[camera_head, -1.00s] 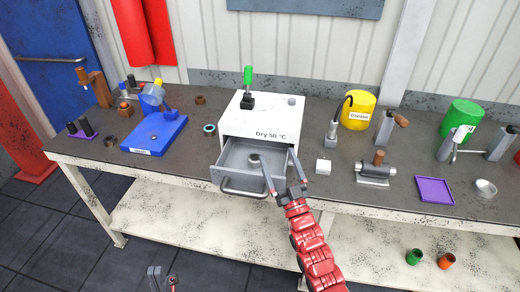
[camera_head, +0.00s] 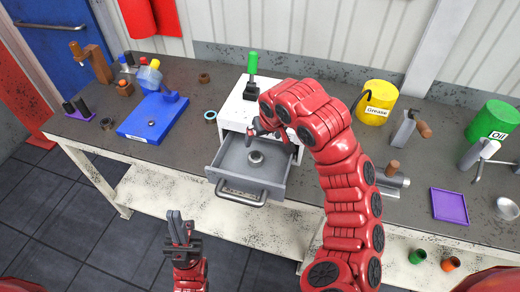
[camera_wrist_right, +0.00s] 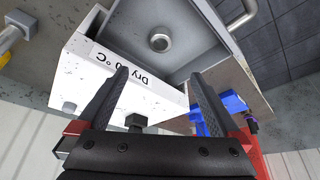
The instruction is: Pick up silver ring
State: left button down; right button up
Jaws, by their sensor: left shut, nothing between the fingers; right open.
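A silver ring (camera_head: 256,157) lies on the floor of the open grey drawer (camera_head: 228,165) of the white dryer box. It also shows in the right wrist view (camera_wrist_right: 160,42), lying flat and clear of the drawer walls. My right gripper (camera_head: 266,132) is above the back of the drawer, partly hidden by its own arm. In the right wrist view its two fingers (camera_wrist_right: 158,80) are spread, with nothing between them, and the ring is apart from them. My left gripper (camera_head: 180,225) is shut and empty, in front of the table and left of the drawer.
The white dryer box (camera_head: 232,114) with a green-handled part (camera_head: 253,63) stands behind the drawer. A blue stand (camera_head: 153,117), a teal-rimmed ring (camera_head: 210,115) and a dark ring (camera_head: 204,77) are to the left. A purple tray (camera_head: 449,206) and yellow grease can (camera_head: 377,103) are to the right.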

jog(key=b, duration=0.7)
send_near(256, 157)
jog(key=x, duration=0.3)
jog(key=shift+a+f, duration=0.1)
jog(key=shift+f, duration=0.2)
jog(key=shift+w+f, duration=0.1)
jog(key=shift+f, duration=0.1)
jog(key=shift+w+a+f+p, duration=0.15)
jog(key=shift+w+f+p, duration=0.15)
jog(key=shift+f, duration=0.15)
jog(key=p+x, duration=0.1)
jog(key=x, duration=0.2)
jog(key=shift+p, duration=0.3)
jog(key=shift+w+f, duration=0.2)
jog(key=shift+f, duration=0.45)
jog(key=shift+c, duration=0.3)
